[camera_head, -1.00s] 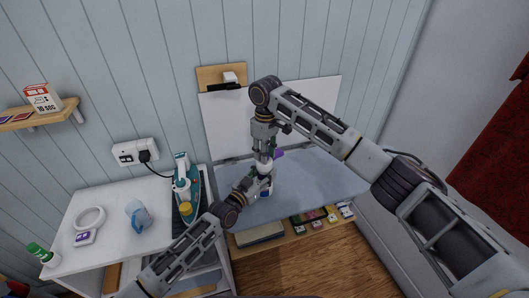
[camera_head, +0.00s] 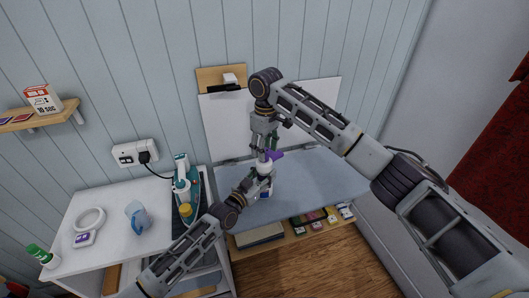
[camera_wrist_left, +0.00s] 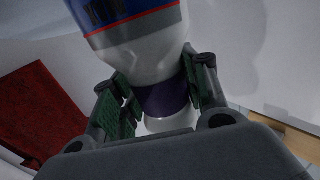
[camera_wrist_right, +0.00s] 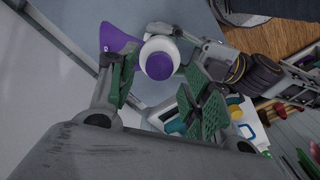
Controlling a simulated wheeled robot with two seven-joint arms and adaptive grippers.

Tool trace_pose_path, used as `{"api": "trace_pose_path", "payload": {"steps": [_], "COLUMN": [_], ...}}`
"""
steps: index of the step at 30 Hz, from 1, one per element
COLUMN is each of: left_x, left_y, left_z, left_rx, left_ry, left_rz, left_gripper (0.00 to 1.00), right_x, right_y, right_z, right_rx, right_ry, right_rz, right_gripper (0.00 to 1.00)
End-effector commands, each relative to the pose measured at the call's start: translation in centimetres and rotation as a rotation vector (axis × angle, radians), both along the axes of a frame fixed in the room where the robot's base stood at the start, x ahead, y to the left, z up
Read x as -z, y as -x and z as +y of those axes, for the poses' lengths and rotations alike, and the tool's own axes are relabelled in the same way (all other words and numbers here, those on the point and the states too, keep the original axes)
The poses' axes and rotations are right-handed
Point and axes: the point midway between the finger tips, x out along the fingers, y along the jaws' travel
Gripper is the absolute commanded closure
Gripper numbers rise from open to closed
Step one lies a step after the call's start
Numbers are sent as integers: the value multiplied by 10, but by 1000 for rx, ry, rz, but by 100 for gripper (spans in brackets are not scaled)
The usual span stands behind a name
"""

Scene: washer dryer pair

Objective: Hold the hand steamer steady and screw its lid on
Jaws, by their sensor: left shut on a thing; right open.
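The hand steamer (camera_head: 265,168) is white with a purple nozzle and a blue-labelled lower body, and stands upright in the head view. My left gripper (camera_head: 259,184) is shut on its purple neck (camera_wrist_left: 165,98), seen close up in the left wrist view. My right gripper (camera_head: 266,142) is open above the steamer's top. In the right wrist view, a white ring with a purple round middle (camera_wrist_right: 159,66) shows between and beyond its fingers, apart from them. I take this for the lid on top, but cannot tell how tightly it sits. The right gripper holds nothing.
The steamer is over a grey-blue surface (camera_head: 320,180). Left of it, a white cabinet (camera_head: 105,210) bears a teal-and-white appliance (camera_head: 182,178), a yellow-capped item (camera_head: 186,210), a blue-and-clear cup (camera_head: 137,214), a white ring and a green-capped bottle. Small boxes (camera_head: 325,216) line a shelf below.

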Motion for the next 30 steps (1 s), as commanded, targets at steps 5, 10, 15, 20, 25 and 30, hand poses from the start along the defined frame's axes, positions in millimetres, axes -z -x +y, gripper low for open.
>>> {"api": "trace_pose_path", "payload": {"steps": [5,10,15,20,25,30], "left_x": [6,6,6,6,6,6], "left_y": [1,1,1,1,1,1], "left_z": [1,1,1,1,1,1], "left_rx": [0,1,1,1,1,1], "left_ry": [-9,-9,-9,-9,-9,-9], "left_rz": [8,8,9,9,9,9], "left_gripper": [100,100,100,100,100,100], "right_x": [-15,-19,-19,-20,-27,-38], "right_y": [0,0,0,0,0,0], "right_z": [0,0,0,0,0,0], "right_rx": [0,0,0,-5,-39,-99], "right_ry": [0,0,0,1,2,5], "right_rz": [0,0,0,-1,-4,-6], "right_gripper": [51,51,51,53,53,53]}}
